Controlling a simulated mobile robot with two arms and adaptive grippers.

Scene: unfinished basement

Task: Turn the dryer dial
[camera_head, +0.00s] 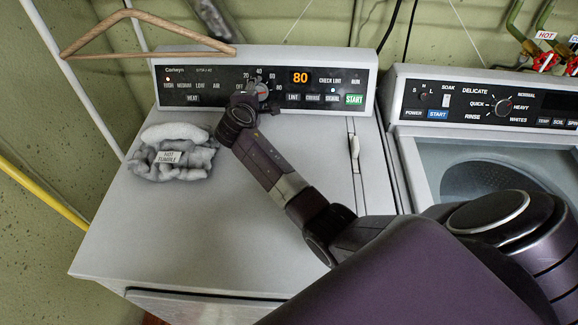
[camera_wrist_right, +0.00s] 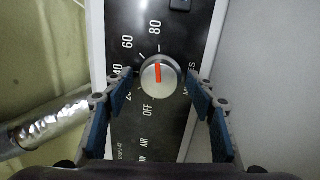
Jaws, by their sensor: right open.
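The dryer (camera_head: 115,225) stands at the left, with a black control panel along its back. Its round silver dial (camera_head: 262,89) sits among the printed numbers and has a red pointer. In the right wrist view, the dial (camera_wrist_right: 161,78) lies between the fingertips, and its pointer points up toward the "80" mark. My right gripper (camera_head: 253,96) is at the dial; it also shows in the wrist view (camera_wrist_right: 159,84), open with a finger on either side. I cannot tell whether the fingers touch the dial. The orange display (camera_head: 300,77) reads 80. My left gripper is not in view.
A wooden hanger (camera_head: 140,15) is behind the panel at the upper left. A washer (camera_head: 455,112) stands at the right. A shiny silver duct (camera_wrist_right: 45,128) shows in the wrist view.

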